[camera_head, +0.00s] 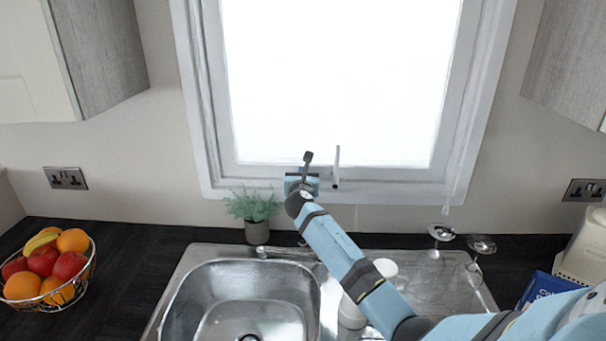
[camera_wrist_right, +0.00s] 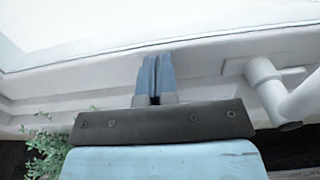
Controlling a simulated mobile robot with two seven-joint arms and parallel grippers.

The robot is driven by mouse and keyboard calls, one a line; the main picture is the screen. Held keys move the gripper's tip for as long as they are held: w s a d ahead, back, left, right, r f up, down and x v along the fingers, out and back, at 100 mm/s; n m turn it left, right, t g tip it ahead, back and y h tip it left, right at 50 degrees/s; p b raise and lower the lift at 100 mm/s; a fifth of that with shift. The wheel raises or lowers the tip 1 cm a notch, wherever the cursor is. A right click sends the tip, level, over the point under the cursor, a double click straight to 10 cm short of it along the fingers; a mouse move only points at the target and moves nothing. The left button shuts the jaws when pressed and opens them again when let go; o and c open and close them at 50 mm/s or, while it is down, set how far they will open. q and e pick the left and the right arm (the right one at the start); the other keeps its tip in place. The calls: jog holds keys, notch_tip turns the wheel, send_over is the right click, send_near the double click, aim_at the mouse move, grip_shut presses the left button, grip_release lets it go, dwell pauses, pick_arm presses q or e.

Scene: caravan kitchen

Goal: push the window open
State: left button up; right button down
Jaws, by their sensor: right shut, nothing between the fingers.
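The window (camera_head: 340,70) has a white frame and a bright, washed-out pane above the sink. Its lower frame also shows in the right wrist view (camera_wrist_right: 100,68). A white window handle (camera_head: 337,165) stands up from the lower frame; in the right wrist view the handle (camera_wrist_right: 268,85) is to the right of the fingers. My right gripper (camera_head: 303,178) is at the lower frame, left of the handle. In the wrist view its blue fingers (camera_wrist_right: 155,62) are shut with nothing between them, pointing at the frame. Whether they touch it I cannot tell. My left gripper is not in view.
A potted plant (camera_head: 256,212) stands just left of my right gripper. Below are a steel sink (camera_head: 190,300), a white mug (camera_head: 386,268) and glasses (camera_head: 440,233) on the drainer. A fruit basket (camera_head: 88,278) is at the left. Wall cabinets (camera_head: 100,45) flank the window.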

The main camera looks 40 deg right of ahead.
jog(key=shift+w+d+f+b, duration=0.15)
jog(key=shift+w+d+b, duration=0.15)
jog(key=shift+b, duration=0.25)
jog(key=w+d+b, duration=0.2)
jog(key=shift+w+f+t, duration=0.1)
jog(key=shift+w+t, duration=0.2)
